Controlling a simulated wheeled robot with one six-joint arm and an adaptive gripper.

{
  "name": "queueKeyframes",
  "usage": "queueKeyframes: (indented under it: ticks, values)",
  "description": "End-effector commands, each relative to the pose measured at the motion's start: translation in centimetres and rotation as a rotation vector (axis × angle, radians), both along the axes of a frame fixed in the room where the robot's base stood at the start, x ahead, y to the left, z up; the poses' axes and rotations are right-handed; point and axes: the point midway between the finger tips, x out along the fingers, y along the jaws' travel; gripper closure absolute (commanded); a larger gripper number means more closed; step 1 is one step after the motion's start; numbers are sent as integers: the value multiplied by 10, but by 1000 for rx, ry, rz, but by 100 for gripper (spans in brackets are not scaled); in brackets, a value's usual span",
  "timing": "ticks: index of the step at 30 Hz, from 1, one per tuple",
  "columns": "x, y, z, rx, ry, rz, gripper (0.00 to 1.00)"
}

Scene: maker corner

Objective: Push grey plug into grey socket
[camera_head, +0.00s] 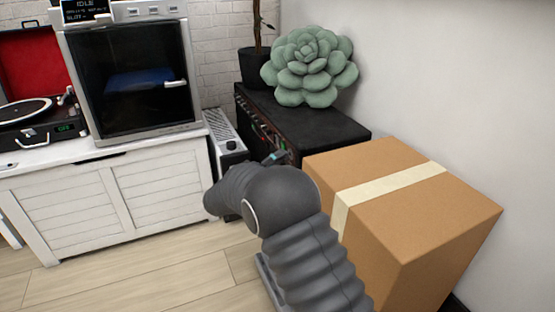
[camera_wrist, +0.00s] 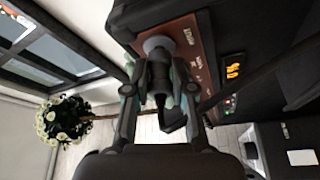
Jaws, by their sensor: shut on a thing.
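My gripper (camera_wrist: 159,88) is shut on the grey plug (camera_wrist: 159,72), which sits between its fingers in the wrist view. The plug's front end points at a round light-grey piece, which looks like the grey socket (camera_wrist: 157,42), on the brown panel (camera_wrist: 184,36) of a black cabinet. The plug and this piece overlap in the picture, so I cannot tell whether they touch or how deep the plug sits. In the head view my gripper (camera_head: 274,158) is at the cabinet's panel side, mostly hidden by my arm. The plug and socket cannot be made out there.
The black cabinet (camera_head: 318,122) carries a green succulent (camera_head: 310,66) and a dark pot. A cardboard box (camera_head: 440,207) stands close to the right of my arm. A white bench (camera_head: 110,190) with a printer-like machine (camera_head: 135,80) is at left. Floor before the bench is clear.

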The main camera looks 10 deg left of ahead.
Motion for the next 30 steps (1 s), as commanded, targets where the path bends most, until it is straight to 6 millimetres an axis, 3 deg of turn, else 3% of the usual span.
queueKeyframes:
  ticks: [19,20,22,23,30]
  values:
    - [7,-9,0,0,0,0,100]
    - [6,-8,0,0,0,0,68]
    - [6,-8,0,0,0,0,51]
    - [6,-8,0,0,0,0,47]
    - [6,-8,0,0,0,0,47]
